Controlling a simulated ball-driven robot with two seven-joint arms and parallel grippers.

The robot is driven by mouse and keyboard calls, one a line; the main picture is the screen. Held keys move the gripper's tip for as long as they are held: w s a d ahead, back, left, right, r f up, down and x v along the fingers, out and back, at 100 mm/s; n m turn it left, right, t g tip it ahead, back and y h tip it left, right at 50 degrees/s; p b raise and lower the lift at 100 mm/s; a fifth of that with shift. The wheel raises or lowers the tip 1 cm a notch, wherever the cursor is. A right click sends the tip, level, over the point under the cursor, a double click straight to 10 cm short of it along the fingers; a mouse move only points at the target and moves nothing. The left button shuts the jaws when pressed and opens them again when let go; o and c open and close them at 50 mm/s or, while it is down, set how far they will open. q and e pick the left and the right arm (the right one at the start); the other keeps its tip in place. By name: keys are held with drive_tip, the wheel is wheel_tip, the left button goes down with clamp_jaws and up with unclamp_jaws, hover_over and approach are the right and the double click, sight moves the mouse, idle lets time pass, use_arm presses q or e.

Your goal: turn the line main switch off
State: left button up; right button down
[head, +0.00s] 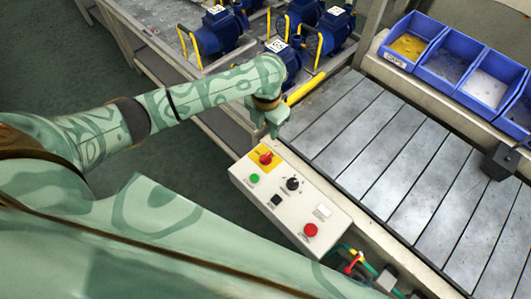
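The line main switch (265,155) is a red rotary knob on a yellow plate at the far left end of a pale control box (290,198). The angle of its handle is too small to read surely. My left gripper (268,130) hangs just beyond the switch in the picture, pointing down, with a small visible gap to the knob. Nothing shows in it, and its finger opening cannot be made out. My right gripper is out of view.
The box also carries a green button (254,178), a black selector (293,183) and a red button (311,230). A slatted conveyor (400,160) lies to the right, with blue bins (451,56) behind. Blue pumps (218,32) stand on a table at the back.

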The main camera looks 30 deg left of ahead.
sight(265, 156)
use_arm(q)
drive_tip(key=shift+m, duration=0.3)
drive_tip(key=f+b, duration=0.2)
drive_tip(key=f, duration=0.3)
drive_tip(key=f+b, duration=0.2)
drive_tip(key=f, duration=0.3)
drive_tip(key=f+b, duration=0.2)
drive_tip(key=f, duration=0.3)
drive_tip(key=shift+w+a+f, duration=0.2)
drive_tip(key=shift+a+f, duration=0.15)
drive_tip(key=shift+f, duration=0.05)
clamp_jaws()
